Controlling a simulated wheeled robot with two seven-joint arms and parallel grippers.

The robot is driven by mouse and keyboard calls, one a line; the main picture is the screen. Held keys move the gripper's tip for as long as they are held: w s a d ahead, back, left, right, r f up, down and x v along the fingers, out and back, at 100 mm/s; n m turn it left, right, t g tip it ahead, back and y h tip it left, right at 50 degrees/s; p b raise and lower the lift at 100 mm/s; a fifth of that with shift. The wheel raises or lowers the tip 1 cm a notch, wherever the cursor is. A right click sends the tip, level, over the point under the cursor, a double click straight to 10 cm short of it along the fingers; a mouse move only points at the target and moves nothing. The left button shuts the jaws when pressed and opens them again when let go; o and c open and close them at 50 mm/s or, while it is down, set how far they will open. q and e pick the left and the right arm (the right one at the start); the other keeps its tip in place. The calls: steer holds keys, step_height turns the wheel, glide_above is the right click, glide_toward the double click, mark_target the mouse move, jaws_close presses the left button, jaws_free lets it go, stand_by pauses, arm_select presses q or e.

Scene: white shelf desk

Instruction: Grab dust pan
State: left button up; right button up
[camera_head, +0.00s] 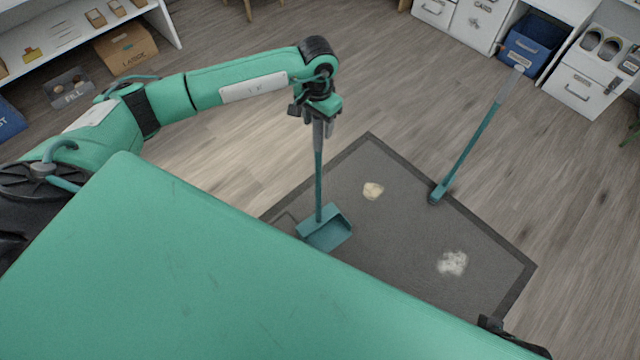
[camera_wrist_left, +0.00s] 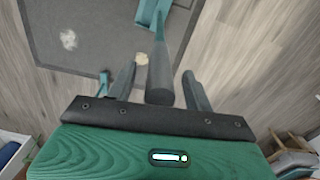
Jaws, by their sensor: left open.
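The teal dust pan (camera_head: 325,230) rests on the dark grey mat, its long handle standing upright with a grey grip at the top. My left gripper (camera_head: 318,117) is at the top of that handle. In the left wrist view the grey handle grip (camera_wrist_left: 161,75) stands between the two open fingers of my left gripper (camera_wrist_left: 158,80), with gaps at both sides. The pan (camera_wrist_left: 152,14) shows at the top edge of that view. My right gripper is not clearly in view; a dark part shows at the bottom right of the head view.
The dark mat (camera_head: 400,235) carries a pale yellowish patch (camera_head: 373,190) and a white powdery patch (camera_head: 453,262). A teal broom (camera_head: 468,145) stands tilted at the mat's right edge. Shelves with boxes (camera_head: 125,47) and white drawers (camera_head: 580,88) line the back.

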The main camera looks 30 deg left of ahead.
arm_select(q)
steer(key=c, duration=1.1)
jaws_close()
steer(key=shift+r, duration=0.15)
